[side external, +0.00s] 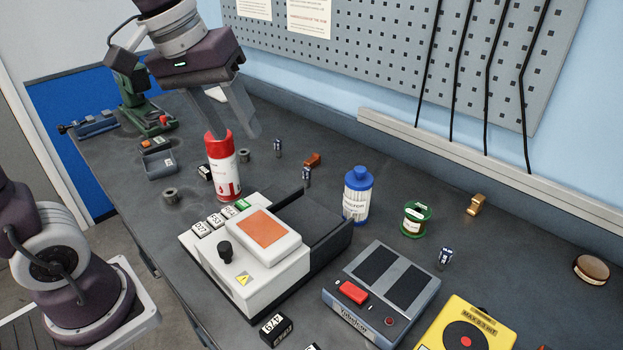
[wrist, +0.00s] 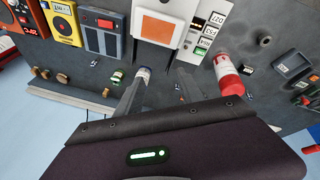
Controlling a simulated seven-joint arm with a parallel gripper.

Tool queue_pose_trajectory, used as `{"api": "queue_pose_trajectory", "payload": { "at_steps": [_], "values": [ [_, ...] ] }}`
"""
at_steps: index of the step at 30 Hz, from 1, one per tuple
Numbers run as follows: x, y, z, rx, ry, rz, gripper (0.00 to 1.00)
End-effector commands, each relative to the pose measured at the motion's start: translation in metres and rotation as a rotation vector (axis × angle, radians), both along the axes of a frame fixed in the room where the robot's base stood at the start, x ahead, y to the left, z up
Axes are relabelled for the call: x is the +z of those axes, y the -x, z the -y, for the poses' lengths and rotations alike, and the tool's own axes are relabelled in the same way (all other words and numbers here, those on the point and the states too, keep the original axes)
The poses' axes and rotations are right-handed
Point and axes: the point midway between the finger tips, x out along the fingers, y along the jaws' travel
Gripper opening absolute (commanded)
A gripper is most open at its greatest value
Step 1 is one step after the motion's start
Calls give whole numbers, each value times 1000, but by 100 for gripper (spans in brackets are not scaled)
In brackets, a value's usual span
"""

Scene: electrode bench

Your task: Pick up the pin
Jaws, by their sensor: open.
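Several small dark cylinders with blue-and-white bands look like pins; I cannot tell which one the task means. In the side view one (side external: 278,148) stands right of my gripper, one (side external: 307,177) stands near the white device, and one (side external: 445,258) stands at the right. In the wrist view one (wrist: 94,63) shows at the left and a small one (wrist: 177,87) shows by the right finger. My gripper (side external: 236,132) is open and empty above the bench, its fingers also in the wrist view (wrist: 158,76). One finger overlaps the red can's top in the side view; contact cannot be told.
A red and white spray can (side external: 223,172) stands under my gripper. A white device with an orange pad (side external: 268,228), a blue-capped bottle (side external: 356,195), a green spool (side external: 416,220) and a grey two-pad unit (side external: 380,290) crowd the bench. A pegboard (side external: 400,60) rises behind.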

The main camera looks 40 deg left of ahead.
Motion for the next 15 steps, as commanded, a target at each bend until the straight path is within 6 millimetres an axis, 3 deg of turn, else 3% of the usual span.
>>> {"api": "queue_pose_trajectory", "payload": {
  "at_steps": [1,3,5,7,10,12,15],
  "values": [
    [-7,-38,-10,113,40,-56,45],
    [-23,-88,-25,284,89,-121,45],
    [-46,-129,-39,429,116,-173,45],
    [-82,-171,-57,589,131,-229,45],
    [-136,-212,-77,775,131,-288,45],
    [-169,-230,-86,869,122,-316,45],
    [-199,-242,-94,947,112,-337,45]
  ]
}}
